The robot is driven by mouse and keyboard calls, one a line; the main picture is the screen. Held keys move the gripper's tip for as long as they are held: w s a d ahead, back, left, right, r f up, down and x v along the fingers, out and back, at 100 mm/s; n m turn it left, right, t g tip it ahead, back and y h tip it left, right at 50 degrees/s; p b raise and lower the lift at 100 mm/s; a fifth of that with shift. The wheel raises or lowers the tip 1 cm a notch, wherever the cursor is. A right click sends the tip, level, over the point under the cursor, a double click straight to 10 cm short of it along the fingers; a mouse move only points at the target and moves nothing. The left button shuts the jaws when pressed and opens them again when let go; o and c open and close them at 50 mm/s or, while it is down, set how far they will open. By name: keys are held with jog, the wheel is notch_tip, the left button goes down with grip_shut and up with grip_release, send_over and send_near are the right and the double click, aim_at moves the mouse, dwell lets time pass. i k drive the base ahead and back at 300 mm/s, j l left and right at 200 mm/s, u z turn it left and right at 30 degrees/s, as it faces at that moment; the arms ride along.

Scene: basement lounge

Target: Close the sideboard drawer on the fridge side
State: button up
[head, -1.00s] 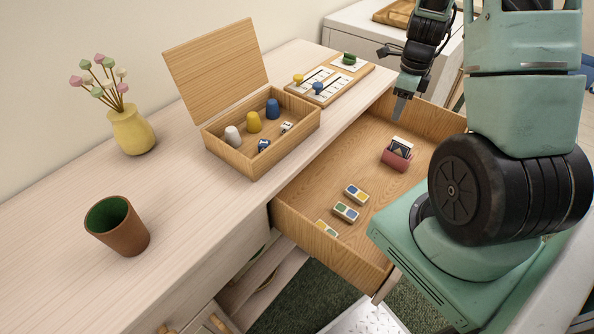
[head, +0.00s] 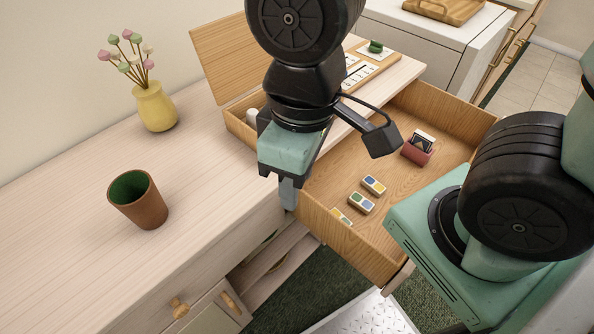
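The open sideboard drawer (head: 402,188) sticks far out from the front of the sideboard (head: 205,240), on its right part. Inside it lie several small domino-like tiles (head: 361,203) and a red holder (head: 416,155) with cards. My gripper (head: 289,195) points down near the drawer's left side wall, by the sideboard's front edge. Its fingers show as one grey piece from this side, so I cannot tell whether they are open or touching the wall. The drawer's front panel shows only partly, at its lower corner; my arm and base hide the rest.
A brown cup (head: 150,208) and a yellow vase with flowers (head: 155,105) stand on the sideboard top. A wooden box (head: 232,58) with its lid up is partly hidden behind my arm. A white cabinet (head: 450,45) with a wooden tray stands beyond the drawer. Green carpet (head: 330,290) lies below.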

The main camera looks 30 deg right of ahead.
aim_at(458, 127)
jog(key=k+l+z, duration=0.15)
jog(key=l, duration=0.35)
jog(key=k+l+z, duration=0.15)
jog(key=l, duration=0.35)
jog(key=l+z, duration=0.15)
jog(key=l, duration=0.35)
jog(key=k, duration=0.4)
jog(key=k+l+z, duration=0.15)
jog(key=k, duration=0.3)
